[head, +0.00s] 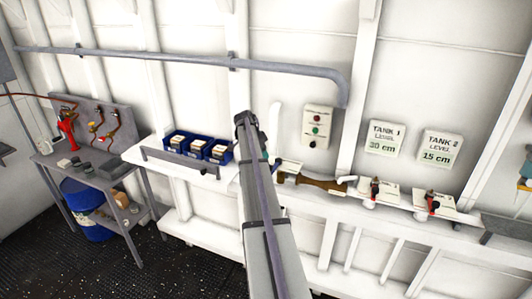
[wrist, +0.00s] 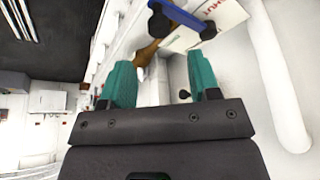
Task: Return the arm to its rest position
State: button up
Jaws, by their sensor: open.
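My arm rises from the bottom middle of the head view and bends at a dark elbow near the white wall. Beyond the fingers are a blue bar with dark ends (wrist: 182,14), a brown piece (wrist: 147,50) and a white plate with partly cut-off red lettering (wrist: 218,18). I cannot tell the exact gap to them.
Blue bins (head: 197,147) stand on a white shelf to the left. A brown pipe piece (head: 320,183) and red-handled valves (head: 433,203) line the ledge to the right. A grey pipe (head: 180,58) crosses the wall above. A workbench (head: 90,177) stands far left.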

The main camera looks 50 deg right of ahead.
jog(key=shift+p+v, duration=0.35)
jog(key=shift+v, duration=0.9)
jog(key=s+a+f+n+y+b, duration=0.1)
jog(key=s+a+f+n+b, duration=0.5)
jog(key=a, duration=1.3)
jog(key=s+a+f+n+t+y+b, duration=0.1)
jog(key=s+a+f+n+b, duration=0.4)
jog(key=a, duration=1.4)
jog(key=s+a+f+n+t+y+b, duration=0.1)
jog(key=s+a+f+n+y+b, duration=0.1)
jog(key=s+a+f+n+b, duration=0.4)
jog(key=a+f+n+b, duration=0.2)
jog(key=a+f+n, duration=0.1)
jog(key=a, duration=0.4)
jog(key=a+f+n+b, duration=0.3)
jog(key=a, duration=0.3)
jog(key=shift+s+a+n, duration=0.3)
jog(key=shift+s+a, duration=0.1)
